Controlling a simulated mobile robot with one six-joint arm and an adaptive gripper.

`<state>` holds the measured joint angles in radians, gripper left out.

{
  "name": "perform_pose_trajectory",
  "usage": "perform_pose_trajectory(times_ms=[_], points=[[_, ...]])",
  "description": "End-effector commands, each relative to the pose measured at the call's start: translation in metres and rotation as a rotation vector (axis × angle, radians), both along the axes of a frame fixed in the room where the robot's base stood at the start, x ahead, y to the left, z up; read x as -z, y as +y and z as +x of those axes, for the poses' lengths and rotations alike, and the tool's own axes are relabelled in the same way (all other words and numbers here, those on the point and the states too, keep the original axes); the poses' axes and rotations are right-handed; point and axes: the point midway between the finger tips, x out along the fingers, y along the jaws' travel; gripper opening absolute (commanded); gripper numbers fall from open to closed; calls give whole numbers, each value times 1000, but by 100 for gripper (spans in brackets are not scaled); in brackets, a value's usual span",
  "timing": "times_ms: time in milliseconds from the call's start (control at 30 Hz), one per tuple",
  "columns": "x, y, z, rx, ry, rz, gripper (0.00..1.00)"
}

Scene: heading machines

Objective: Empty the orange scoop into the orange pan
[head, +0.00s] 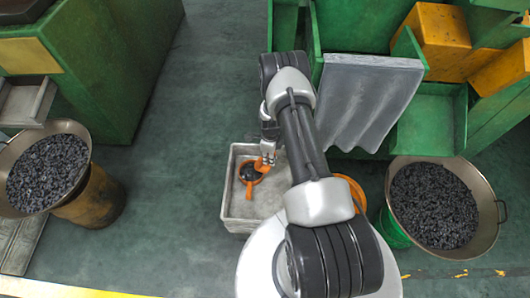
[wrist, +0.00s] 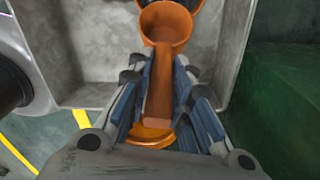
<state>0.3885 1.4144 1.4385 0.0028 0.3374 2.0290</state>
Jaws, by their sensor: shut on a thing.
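My gripper (head: 267,158) is shut on the handle of the orange scoop (wrist: 165,28), which lies lengthwise between the fingers in the wrist view. The scoop's cup points away from the gripper, and the visible part of its inside looks bare orange. In the head view the scoop (head: 261,165) is at the upper right edge of the orange pan (head: 249,188). The pan is round with a short handle, holds dark pieces, and sits in the grey bin (head: 232,205). In the wrist view only a strip of the pan shows behind the cup. I cannot tell whether they touch.
Wide pans of dark pieces stand at the left (head: 78,133) and right (head: 474,180). Green machines (head: 100,60) flank the floor. A grey curtain (head: 365,95) hangs right of my arm. An orange rounded thing (head: 353,187) is partly hidden by my arm.

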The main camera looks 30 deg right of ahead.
Motion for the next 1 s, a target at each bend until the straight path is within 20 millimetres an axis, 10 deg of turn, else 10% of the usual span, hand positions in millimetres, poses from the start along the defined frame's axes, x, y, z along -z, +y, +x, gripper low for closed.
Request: perform_pose_trajectory(times_ms=[1000], points=[[30,-34,-27,5,-397,464,0]])
